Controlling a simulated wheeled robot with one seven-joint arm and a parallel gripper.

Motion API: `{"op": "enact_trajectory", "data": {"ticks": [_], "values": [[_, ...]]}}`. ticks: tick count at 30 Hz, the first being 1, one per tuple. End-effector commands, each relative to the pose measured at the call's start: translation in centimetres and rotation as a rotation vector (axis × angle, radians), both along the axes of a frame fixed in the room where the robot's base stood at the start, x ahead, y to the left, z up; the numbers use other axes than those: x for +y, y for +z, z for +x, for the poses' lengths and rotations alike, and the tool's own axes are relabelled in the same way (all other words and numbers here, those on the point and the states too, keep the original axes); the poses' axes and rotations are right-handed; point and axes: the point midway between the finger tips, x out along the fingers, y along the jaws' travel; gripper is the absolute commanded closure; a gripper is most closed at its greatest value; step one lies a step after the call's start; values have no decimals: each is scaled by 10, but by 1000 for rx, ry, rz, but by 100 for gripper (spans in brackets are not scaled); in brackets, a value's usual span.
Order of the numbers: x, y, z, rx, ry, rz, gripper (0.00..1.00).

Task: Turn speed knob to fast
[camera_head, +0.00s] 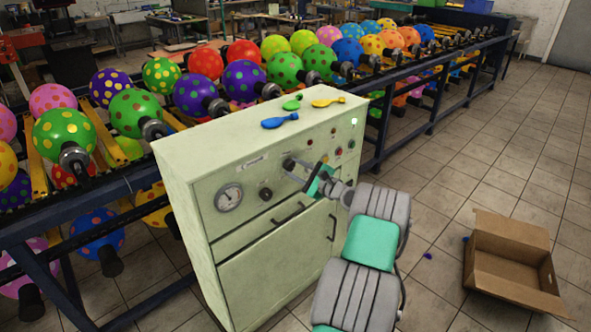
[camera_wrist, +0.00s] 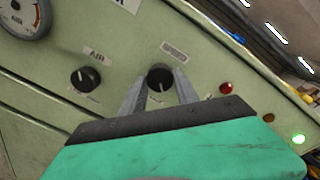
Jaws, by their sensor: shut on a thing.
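The pale green control cabinet (camera_head: 270,190) stands in the middle of the head view, its panel facing my arm. A black knob, which I take for the speed knob (camera_wrist: 159,78), sits under a small label in the wrist view. My gripper (camera_wrist: 158,92) has its two grey fingers on either side of this knob and is shut on it. In the head view my gripper (camera_head: 296,170) reaches the panel from the right, and its fingertips partly hide the knob.
A second black knob (camera_wrist: 86,78) and a round gauge (camera_head: 229,197) are to the left on the panel. A red light (camera_wrist: 226,88) and a lit green light (camera_wrist: 298,138) are to the right. Deflated balloons (camera_head: 280,120) lie on top. An open cardboard box (camera_head: 510,270) stands on the floor.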

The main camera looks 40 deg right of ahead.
Motion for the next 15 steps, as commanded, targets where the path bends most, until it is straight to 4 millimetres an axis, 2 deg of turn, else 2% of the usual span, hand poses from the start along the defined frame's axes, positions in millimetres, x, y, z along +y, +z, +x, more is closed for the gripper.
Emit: {"op": "enact_trajectory", "data": {"ticks": [1,9,15], "values": [[0,1,0,-1,-1,0,63],[0,0,0,-1,-1,0,42],[0,0,0,0,0,0,42]]}}
